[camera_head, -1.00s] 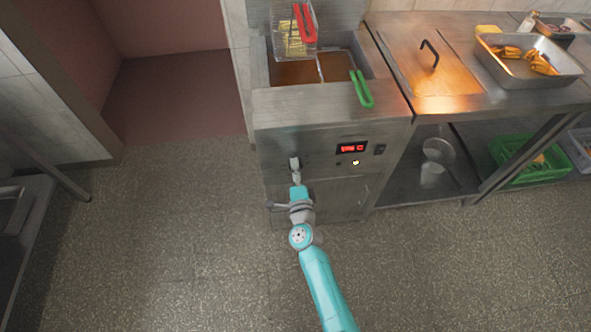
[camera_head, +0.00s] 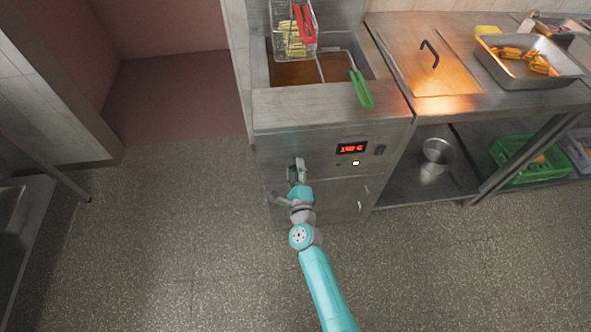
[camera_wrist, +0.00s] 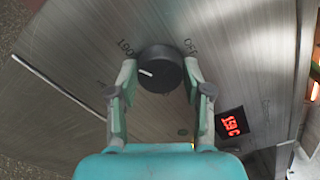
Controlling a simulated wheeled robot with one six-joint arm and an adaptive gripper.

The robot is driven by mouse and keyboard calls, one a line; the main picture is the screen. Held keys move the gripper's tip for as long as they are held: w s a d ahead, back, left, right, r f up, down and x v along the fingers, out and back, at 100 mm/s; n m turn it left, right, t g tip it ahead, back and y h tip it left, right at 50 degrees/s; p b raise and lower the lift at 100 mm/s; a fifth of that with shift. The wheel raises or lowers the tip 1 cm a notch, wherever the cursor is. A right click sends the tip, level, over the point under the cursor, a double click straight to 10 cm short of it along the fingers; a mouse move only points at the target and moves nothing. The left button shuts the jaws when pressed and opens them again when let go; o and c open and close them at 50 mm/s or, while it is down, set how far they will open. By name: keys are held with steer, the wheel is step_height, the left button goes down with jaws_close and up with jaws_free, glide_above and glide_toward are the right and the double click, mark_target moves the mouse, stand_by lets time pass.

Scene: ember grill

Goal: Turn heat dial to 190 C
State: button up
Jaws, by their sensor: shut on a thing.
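The heat dial (camera_wrist: 161,72) is a round black knob on the fryer's steel front. Its white pointer line points left in the wrist view, a little below the "190" label (camera_wrist: 125,47). The "OFF" label (camera_wrist: 190,46) is at the upper right of the dial. My gripper (camera_wrist: 159,75) is shut on the dial, one finger on each side. In the head view my gripper (camera_head: 297,172) is at the fryer front and hides most of the dial. The red display (camera_wrist: 231,122) seems to read 159 C; in the head view the display (camera_head: 352,148) is too small to read surely.
Above the panel is the oil vat with a wire basket of fries (camera_head: 291,38) and a green handle (camera_head: 362,90). The floor at left is clear.

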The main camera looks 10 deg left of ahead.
stand_by(0.4)
steer(key=o, duration=1.2)
steer(key=shift+c, duration=0.2)
steer(key=v, duration=1.2)
steer(key=shift+d, duration=0.1)
